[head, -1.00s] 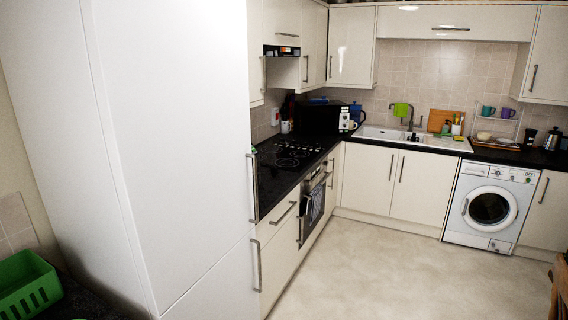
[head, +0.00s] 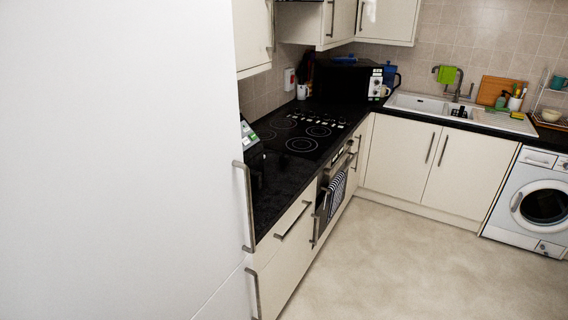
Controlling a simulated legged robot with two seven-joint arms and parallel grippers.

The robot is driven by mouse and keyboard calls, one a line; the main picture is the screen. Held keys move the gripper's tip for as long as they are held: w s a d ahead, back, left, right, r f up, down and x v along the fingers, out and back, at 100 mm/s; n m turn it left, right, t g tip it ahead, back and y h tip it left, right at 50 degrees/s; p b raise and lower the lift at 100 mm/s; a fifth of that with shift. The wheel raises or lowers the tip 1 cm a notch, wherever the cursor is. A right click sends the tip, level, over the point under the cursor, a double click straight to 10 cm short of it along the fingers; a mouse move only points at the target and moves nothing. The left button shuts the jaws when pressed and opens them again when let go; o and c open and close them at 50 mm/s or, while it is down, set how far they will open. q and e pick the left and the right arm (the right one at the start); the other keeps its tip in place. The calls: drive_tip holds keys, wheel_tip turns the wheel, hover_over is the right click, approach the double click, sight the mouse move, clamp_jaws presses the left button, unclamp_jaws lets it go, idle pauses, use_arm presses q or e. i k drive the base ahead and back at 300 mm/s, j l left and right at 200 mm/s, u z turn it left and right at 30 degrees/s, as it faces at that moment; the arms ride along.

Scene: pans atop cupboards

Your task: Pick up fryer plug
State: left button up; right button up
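I cannot make out a fryer or its plug in this view. A small grey and green object (head: 247,133) shows on the black counter (head: 268,190), partly hidden behind the tall white fridge or cupboard (head: 120,160); I cannot tell what it is. A small white and red item (head: 289,79) is on the tiled wall in the corner, too small to identify. Neither of my grippers is in view.
The hob (head: 300,135) lies in the left counter, with the oven below and a striped towel (head: 336,195) on its front. A black microwave (head: 345,82) stands in the corner. The sink (head: 440,106) and washing machine (head: 535,205) are further right. The floor (head: 400,260) is clear.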

sight(283, 160)
drive_tip(key=u, duration=0.35)
drive_tip(key=i+l+u, duration=0.1)
drive_tip(key=u, duration=0.25)
drive_tip(key=l+u, duration=0.15)
drive_tip(key=u, duration=0.25)
drive_tip(key=i+l+u, duration=0.35)
drive_tip(key=l, duration=0.55)
drive_tip(key=l+u, duration=0.3)
drive_tip(key=l, duration=0.6)
drive_tip(key=l+u, duration=0.35)
drive_tip(key=l, duration=0.6)
drive_tip(key=i, duration=0.05)
